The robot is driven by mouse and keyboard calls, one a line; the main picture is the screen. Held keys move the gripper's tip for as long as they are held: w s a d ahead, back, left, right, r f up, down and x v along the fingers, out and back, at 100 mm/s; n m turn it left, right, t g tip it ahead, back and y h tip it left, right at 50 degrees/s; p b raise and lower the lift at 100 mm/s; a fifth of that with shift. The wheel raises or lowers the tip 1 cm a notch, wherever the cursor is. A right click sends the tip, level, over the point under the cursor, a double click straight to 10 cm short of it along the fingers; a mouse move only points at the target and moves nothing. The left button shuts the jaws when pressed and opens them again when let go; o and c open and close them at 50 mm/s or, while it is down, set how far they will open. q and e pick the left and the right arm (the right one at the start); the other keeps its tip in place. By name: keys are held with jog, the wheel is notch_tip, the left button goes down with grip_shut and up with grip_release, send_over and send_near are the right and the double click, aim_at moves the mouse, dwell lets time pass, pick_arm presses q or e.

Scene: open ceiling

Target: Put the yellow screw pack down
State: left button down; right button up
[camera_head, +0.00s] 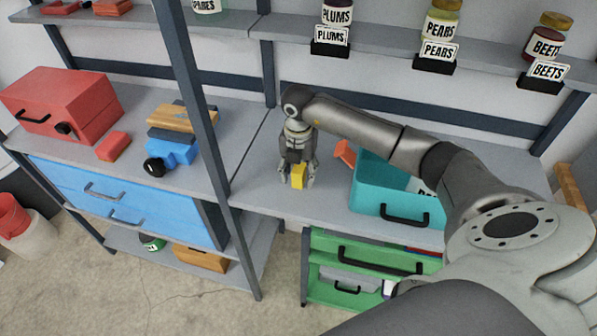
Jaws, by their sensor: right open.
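The yellow screw pack (298,176) is a small yellow block on or just above the grey shelf top, left of the teal box. My right gripper (297,180) points down over it, with its fingers around the pack. The fingers are open; the picture is too small to tell whether they touch the pack. My left gripper is not in view.
A teal box (385,207) with a black handle stands right of the gripper, close to my arm. An orange object (345,153) is behind it. A metal post (206,110) rises to the left. The shelf top (265,190) around the pack is clear.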

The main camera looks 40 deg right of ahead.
aim_at(298, 169)
notch_tip(298, 169, up, 11)
jog(key=b, duration=0.3)
jog(key=shift+r, duration=0.65)
